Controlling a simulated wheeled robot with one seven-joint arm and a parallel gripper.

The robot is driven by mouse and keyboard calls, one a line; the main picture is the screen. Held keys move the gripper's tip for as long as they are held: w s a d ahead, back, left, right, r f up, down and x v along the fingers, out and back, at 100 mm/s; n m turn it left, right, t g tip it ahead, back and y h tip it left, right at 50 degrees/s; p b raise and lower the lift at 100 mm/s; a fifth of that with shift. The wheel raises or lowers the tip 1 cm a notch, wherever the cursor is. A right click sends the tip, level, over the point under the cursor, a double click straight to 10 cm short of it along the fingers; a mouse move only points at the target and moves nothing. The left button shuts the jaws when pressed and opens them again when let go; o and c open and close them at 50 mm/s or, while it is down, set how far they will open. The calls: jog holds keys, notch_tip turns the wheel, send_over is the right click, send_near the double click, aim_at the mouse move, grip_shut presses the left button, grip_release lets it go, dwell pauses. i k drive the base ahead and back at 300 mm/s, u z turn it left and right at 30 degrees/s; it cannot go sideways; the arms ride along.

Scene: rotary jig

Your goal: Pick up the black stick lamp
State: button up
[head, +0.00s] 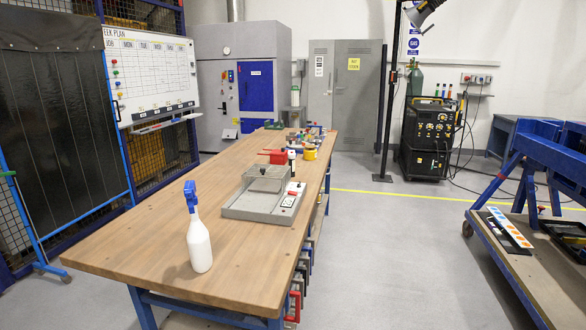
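I cannot pick out a black stick lamp for certain. A tall thin black pole (385,100) stands on a flat base on the floor beyond the workbench. A dark lamp-like head (424,12) with a bright face shows at the top edge, right of the pole; whether they join is cut off. A small upright black and white cylinder (291,163) stands on the wooden workbench (140,250), behind the grey device; it is too small to identify. My gripper is not in view.
A white spray bottle (199,245) stands near the workbench's front. A grey device (243,208) with a clear cover and several small coloured items lie farther back. A blue-framed cart (545,290) stands at right, a black welding machine (428,135) behind. Floor between is clear.

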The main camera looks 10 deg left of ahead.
aim_at(292, 156)
jog(key=z, duration=0.3)
jog(key=i, duration=2.2)
jog(key=u, duration=0.3)
jog(key=i, duration=1)
jog(key=u, duration=0.3)
